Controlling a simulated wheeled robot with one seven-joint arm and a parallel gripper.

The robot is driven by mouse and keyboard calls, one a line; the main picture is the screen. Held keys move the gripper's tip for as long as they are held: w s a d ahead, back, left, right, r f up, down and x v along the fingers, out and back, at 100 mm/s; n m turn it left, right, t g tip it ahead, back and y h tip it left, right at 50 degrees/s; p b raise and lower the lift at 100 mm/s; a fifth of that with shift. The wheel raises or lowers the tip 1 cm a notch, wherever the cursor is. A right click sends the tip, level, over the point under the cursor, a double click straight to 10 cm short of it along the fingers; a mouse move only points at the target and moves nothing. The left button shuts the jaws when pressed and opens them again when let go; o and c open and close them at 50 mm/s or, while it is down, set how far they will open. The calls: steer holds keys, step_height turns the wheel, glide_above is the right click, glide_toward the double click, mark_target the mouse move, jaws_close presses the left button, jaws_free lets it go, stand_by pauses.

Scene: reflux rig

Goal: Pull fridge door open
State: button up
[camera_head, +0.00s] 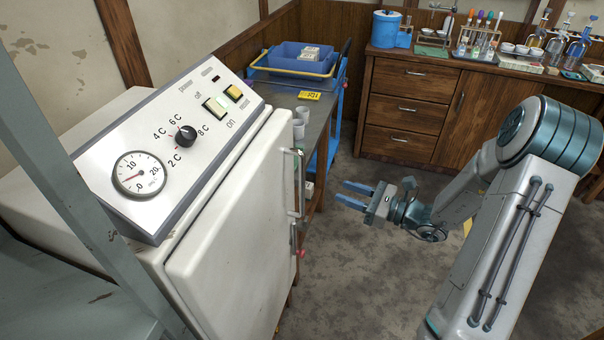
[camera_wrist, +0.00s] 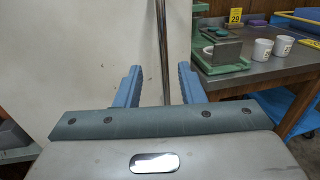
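The white fridge door (camera_head: 235,225) is shut against the fridge body, with no open gap visible. Its upright metal handle (camera_head: 299,185) is on the right edge of the door. My gripper (camera_head: 341,190) is open and empty, to the right of the handle and pointing at it, with a gap between. In the wrist view, the handle (camera_wrist: 163,50) stands upright between and beyond the two blue fingers, with the white door (camera_wrist: 95,50) behind it. The handle's lower part is hidden behind my gripper in that view.
The fridge's control panel (camera_head: 180,140) has a dial and knob. A wooden cabinet (camera_head: 410,110) stands at the back. Bare floor (camera_head: 375,265) lies in front of the door.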

steer(key=p+x, duration=0.2)
steer(key=x, duration=1.1)
steer(key=shift+w+a, duration=0.2)
steer(key=shift+w, duration=0.2)
steer(key=shift+f, duration=0.1)
steer(key=shift+c, duration=0.4)
jaws_close()
